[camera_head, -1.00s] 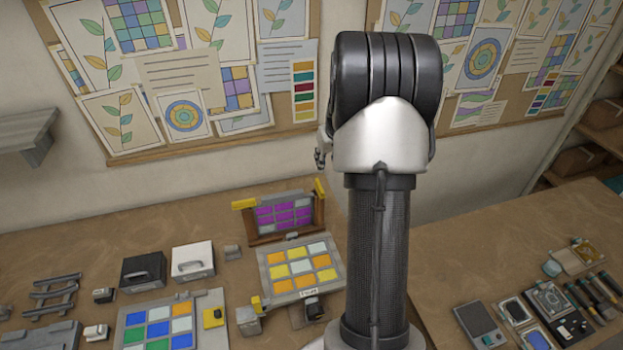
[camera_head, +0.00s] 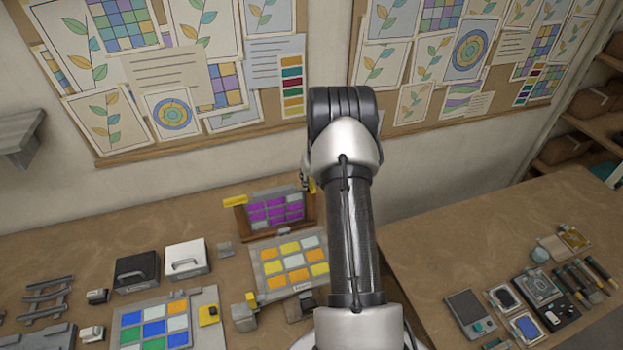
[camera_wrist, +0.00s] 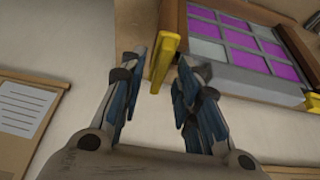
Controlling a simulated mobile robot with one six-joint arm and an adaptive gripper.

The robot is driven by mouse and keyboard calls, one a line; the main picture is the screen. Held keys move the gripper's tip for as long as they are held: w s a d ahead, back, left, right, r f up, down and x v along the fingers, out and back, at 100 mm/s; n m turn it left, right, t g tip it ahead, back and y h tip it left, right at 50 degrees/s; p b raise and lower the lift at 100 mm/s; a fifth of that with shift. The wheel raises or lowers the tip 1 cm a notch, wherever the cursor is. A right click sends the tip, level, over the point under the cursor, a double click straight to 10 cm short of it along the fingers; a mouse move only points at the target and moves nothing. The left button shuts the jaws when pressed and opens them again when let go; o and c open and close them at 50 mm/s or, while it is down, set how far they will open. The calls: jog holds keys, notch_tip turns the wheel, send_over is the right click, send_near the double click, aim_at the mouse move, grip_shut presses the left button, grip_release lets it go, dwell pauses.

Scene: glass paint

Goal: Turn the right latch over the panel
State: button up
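The panel (camera_head: 277,207) of purple and pale tiles stands upright in a wooden frame (camera_head: 240,222) at the back of the bench. The right latch (camera_head: 312,186) is a yellow bar at the frame's top right corner, partly hidden by my arm. In the wrist view, where the panel (camera_wrist: 245,42) is at top right, this latch (camera_wrist: 164,66) lies between my fingertips. My gripper (camera_wrist: 162,74) is open, with a finger on each side of the latch; I cannot tell whether either touches it. The left latch (camera_head: 235,201) is a yellow bar at the frame's top left corner.
A tray of orange, yellow and pale tiles (camera_head: 290,262) lies before the frame. Black (camera_head: 137,272) and white (camera_head: 187,259) boxes stand left of it, with a blue and green tile board (camera_head: 155,328) in front. The wall rises close behind the frame.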

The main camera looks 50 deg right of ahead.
grip_shut()
dwell(0.4)
